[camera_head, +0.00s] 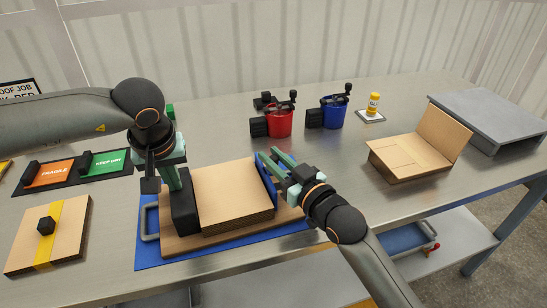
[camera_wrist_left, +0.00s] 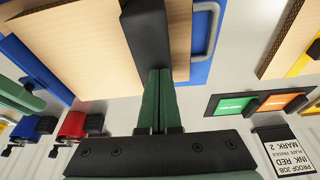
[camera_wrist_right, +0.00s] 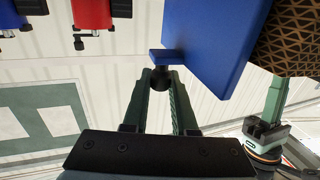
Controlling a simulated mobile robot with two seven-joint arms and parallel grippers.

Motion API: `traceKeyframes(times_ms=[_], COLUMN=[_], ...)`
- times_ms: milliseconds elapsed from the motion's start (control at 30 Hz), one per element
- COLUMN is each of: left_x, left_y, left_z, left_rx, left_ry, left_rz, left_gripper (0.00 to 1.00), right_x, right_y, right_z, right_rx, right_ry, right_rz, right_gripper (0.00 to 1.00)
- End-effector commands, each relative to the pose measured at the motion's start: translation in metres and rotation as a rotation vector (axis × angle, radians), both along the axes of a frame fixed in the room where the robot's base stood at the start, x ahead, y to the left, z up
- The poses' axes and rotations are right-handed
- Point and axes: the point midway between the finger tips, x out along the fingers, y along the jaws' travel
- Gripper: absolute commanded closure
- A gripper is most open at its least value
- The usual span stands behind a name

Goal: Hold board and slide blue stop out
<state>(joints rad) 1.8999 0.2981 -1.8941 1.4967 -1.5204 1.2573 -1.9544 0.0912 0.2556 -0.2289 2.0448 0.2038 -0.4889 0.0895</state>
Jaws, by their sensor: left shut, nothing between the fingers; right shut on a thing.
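The board (camera_head: 172,243) is a wooden base on a blue mat and carries a stack of brown sheets (camera_head: 232,187). A black block (camera_head: 184,213) stands at the stack's left side. My left gripper (camera_head: 174,186) is shut and empty, its fingertips down at the black block; in the left wrist view its fingers (camera_wrist_left: 160,80) are together against that block (camera_wrist_left: 148,30). The blue stop (camera_head: 265,183) stands upright along the stack's right side. My right gripper (camera_head: 270,163) is at it; in the right wrist view its fingers (camera_wrist_right: 160,85) are around the black knob of the blue stop (camera_wrist_right: 208,45).
Red (camera_head: 279,120) and blue (camera_head: 334,112) pots stand behind, with a glue bottle (camera_head: 374,103) to their right. An open cardboard box (camera_head: 410,158) lies at right. A taped wooden panel (camera_head: 70,220) and the FRAGILE/KEEP DRY plates (camera_head: 105,162) are at left.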

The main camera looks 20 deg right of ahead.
Motion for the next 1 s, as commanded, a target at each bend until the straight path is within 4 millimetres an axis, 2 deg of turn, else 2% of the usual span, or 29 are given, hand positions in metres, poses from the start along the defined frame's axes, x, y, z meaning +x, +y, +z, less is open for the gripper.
traceKeyframes(times_ms=[33, 867, 1000], left_x=[-0.004, -0.003, -0.003], left_y=[0.0, 0.0, 0.0], left_z=[-0.008, -0.008, -0.008], left_rx=[0.006, 0.005, 0.006], left_ry=[0.016, 0.015, 0.015], left_rz=[-0.002, -0.002, -0.001], left_gripper=[1.0, 1.0, 1.0], right_x=[0.0, -0.001, 0.0], right_y=[0.001, 0.001, -0.009], right_z=[-0.001, -0.001, -0.002], right_rx=[0.001, 0.001, -0.004], right_ry=[0.0, 0.001, 0.002], right_rz=[0.002, 0.003, 0.001], right_gripper=[1.0, 1.0, 1.0])
